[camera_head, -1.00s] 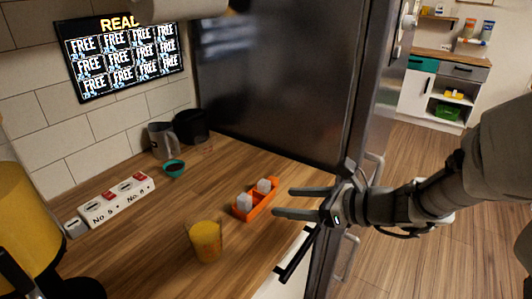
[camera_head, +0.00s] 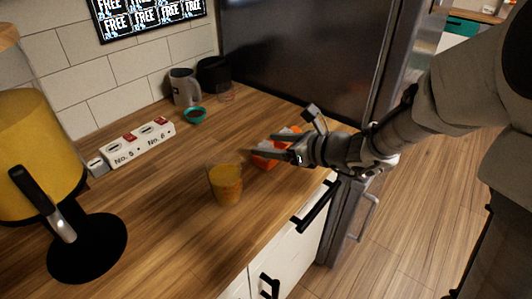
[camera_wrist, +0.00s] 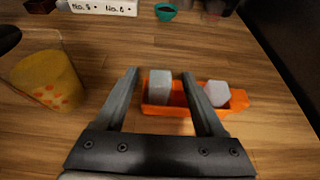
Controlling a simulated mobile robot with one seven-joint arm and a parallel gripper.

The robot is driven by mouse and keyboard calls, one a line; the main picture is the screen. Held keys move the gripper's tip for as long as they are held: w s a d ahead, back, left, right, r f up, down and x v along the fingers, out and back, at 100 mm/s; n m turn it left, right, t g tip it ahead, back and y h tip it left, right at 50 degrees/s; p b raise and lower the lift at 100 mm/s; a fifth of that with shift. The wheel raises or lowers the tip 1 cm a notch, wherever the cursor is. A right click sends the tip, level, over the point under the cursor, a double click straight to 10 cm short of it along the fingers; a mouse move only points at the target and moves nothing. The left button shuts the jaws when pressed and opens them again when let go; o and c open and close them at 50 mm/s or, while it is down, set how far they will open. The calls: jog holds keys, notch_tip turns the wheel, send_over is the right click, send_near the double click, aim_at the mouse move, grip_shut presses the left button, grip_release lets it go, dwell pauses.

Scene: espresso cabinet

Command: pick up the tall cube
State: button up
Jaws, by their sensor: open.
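In the wrist view an orange tray (camera_wrist: 182,111) sits on the wooden counter and holds two pale cubes. The tall cube (camera_wrist: 160,87) stands in its left part, and a shorter-looking cube (camera_wrist: 216,93) is in its right part. My gripper (camera_wrist: 161,72) is open and empty, with one finger left of the tall cube and the other between the two cubes. I cannot tell whether the fingers are down at the cube's height. In the head view my gripper (camera_head: 260,145) covers much of the orange tray (camera_head: 264,162), and the cubes are mostly hidden.
A glass of orange drink (camera_head: 226,184) stands left of the tray. A dark fridge (camera_head: 305,50) stands behind the tray.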

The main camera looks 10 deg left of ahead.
aim_at(258, 145)
jog(key=x, duration=0.2)
jog(key=b+x, duration=0.1)
jog(key=x, duration=0.1)
jog(key=shift+d+f, duration=0.15)
jog(key=shift+f, duration=0.15)
jog(key=shift+w+a+f, duration=0.1)
jog(key=shift+w+a, duration=0.05)
jog(key=shift+a, duration=0.2)
grip_shut()
